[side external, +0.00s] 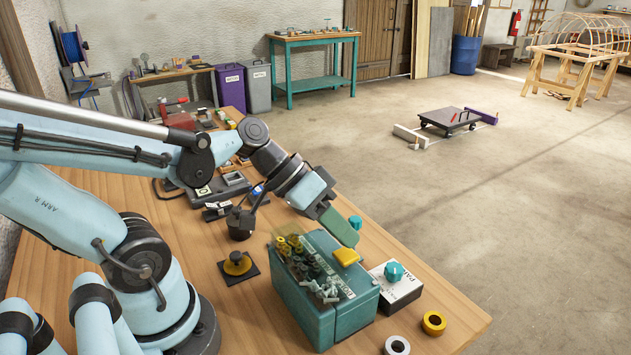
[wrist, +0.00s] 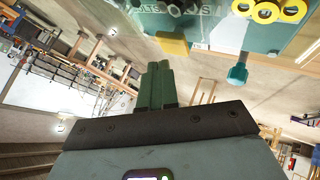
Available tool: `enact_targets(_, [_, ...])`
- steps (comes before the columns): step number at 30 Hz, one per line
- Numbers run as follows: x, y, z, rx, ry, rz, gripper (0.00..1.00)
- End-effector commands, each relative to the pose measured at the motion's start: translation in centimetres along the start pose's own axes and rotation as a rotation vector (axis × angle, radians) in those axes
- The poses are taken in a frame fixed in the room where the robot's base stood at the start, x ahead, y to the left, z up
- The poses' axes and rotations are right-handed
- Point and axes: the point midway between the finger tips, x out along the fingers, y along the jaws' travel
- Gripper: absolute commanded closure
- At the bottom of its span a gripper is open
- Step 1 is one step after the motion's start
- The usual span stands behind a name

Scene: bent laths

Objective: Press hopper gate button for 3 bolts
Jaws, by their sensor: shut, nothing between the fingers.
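The hopper is a teal box (side external: 345,312) on the bench, with a clear-topped bin holding brass pieces, dark pieces and pale bolts (side external: 326,291). A yellow button or gate paddle (side external: 346,256) sits at its top right edge. It also shows in the wrist view (wrist: 172,44), near lettering that seems to read "BOLTS". My gripper (side external: 347,240) is shut and empty, its green fingers just above and behind the yellow piece in the side view. In the wrist view the fingers (wrist: 158,85) lie together below the yellow piece; contact cannot be told.
A white box with a teal knob (side external: 394,271) stands right of the hopper. Yellow (side external: 434,323) and white (side external: 397,346) rings lie at the front right. The bench's right edge is close.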

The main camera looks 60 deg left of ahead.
Motion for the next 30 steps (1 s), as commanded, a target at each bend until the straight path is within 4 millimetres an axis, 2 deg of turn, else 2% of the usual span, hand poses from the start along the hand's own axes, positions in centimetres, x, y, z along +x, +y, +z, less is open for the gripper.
enact_targets(30, [0.59,-0.45,0.42,0.0,0.0,0.0,1.0])
